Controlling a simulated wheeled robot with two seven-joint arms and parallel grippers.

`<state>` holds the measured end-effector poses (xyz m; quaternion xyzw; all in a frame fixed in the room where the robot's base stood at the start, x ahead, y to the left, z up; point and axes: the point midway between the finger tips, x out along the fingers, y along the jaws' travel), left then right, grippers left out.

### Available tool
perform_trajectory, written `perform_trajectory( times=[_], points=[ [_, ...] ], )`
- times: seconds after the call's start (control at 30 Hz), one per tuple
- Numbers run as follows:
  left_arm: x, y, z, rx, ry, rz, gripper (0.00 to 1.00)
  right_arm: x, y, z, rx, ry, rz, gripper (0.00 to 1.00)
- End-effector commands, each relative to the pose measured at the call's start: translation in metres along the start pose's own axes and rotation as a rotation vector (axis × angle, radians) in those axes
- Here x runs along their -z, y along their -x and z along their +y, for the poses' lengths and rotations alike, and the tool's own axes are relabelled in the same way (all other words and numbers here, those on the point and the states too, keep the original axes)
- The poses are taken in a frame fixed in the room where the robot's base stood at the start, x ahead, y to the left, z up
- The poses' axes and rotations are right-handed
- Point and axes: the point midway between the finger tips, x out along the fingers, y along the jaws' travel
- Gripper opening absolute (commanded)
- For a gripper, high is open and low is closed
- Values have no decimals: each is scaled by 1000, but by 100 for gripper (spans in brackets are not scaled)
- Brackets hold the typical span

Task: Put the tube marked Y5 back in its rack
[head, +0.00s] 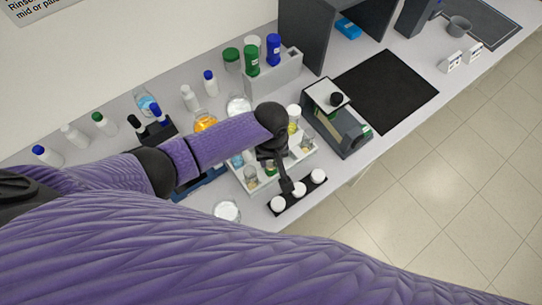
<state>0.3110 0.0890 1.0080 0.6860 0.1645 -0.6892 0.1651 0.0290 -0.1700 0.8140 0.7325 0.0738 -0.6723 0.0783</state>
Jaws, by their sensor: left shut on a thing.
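My left gripper (289,186) reaches down from my purple-sleeved arm to a small black rack (288,198) at the bench's front edge. It is shut on a white-capped tube (299,188) at the middle of this rack. Whether the tube stands in a hole or just above the rack cannot be told. Other white caps (278,203) show at either side of it in the rack. No marking such as Y5 can be read, and the tube's body is hidden. My right gripper is out of view.
A white tray (244,187) with glassware lies just behind the black rack, partly under my arm. A grey rack (274,77) holds green- and blue-capped bottles farther back. A grey instrument (346,135) stands to the right. The black mat (388,90) is clear.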

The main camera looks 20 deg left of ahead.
Motion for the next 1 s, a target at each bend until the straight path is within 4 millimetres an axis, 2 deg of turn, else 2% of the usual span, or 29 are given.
perform_trajectory(
  times=[0.43,0.47,0.63,0.67,0.87,0.93,1.0],
  points=[
    [0,-6,0,-1,0,0,0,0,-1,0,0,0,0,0],
    [0,-7,0,-1,-1,0,42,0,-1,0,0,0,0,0],
    [0,-6,0,0,-1,0,78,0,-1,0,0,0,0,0],
    [0,-6,0,0,0,0,81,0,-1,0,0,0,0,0],
    [0,-6,0,0,0,0,81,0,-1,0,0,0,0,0],
    [0,0,0,0,0,0,81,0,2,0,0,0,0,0],
    [0,14,0,-2,-1,1,81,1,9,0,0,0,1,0]
  ],
)
